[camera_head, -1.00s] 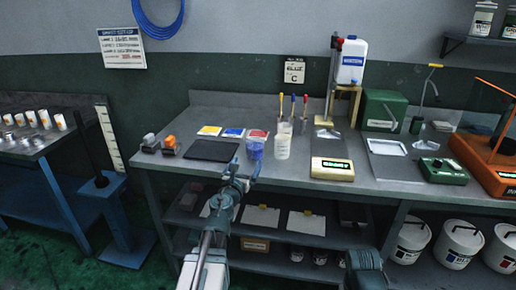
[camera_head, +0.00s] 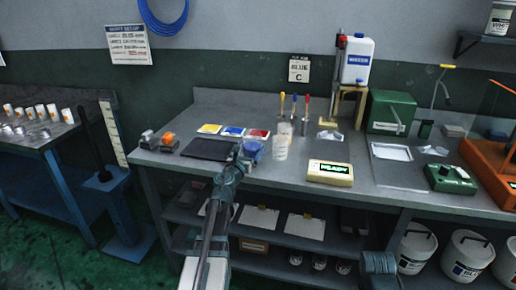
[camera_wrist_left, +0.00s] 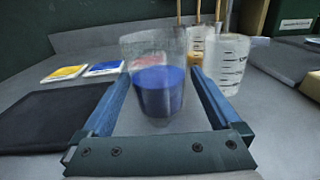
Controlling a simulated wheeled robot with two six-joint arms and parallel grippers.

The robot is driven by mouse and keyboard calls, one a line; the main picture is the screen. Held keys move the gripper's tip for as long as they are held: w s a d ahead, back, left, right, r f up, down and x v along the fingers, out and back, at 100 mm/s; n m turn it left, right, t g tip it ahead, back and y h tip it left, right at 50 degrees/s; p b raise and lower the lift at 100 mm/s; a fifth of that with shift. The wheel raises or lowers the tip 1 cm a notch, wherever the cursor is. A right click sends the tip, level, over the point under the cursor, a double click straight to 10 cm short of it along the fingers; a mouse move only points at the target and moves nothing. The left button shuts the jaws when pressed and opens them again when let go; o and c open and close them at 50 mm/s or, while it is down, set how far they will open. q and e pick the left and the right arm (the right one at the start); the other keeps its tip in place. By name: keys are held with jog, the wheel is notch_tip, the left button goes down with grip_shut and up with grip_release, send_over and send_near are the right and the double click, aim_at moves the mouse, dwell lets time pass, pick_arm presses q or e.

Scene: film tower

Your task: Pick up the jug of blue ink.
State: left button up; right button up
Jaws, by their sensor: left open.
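The jug of blue ink (camera_head: 254,149) is a clear cup partly filled with blue, near the front edge of the bench. My left gripper (camera_head: 246,157) reaches it from the front and hides part of it. In the left wrist view the jug (camera_wrist_left: 158,92) stands upright between the two open blue fingers (camera_wrist_left: 157,95), with gaps showing at both sides. My right gripper is not in view.
A clear graduated beaker (camera_wrist_left: 228,65) stands close beyond the right finger. Behind are brushes (camera_head: 294,107) and yellow, blue and red cards (camera_head: 232,132). A dark mat (camera_head: 207,149) lies left, a scale (camera_head: 330,173) right.

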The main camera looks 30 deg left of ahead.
pick_arm(q)
jog(key=shift+s+a, duration=0.1)
jog(key=shift+a, duration=0.05)
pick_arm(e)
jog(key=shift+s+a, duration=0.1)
pick_arm(q)
grip_shut()
jog(key=shift+r, duration=0.25)
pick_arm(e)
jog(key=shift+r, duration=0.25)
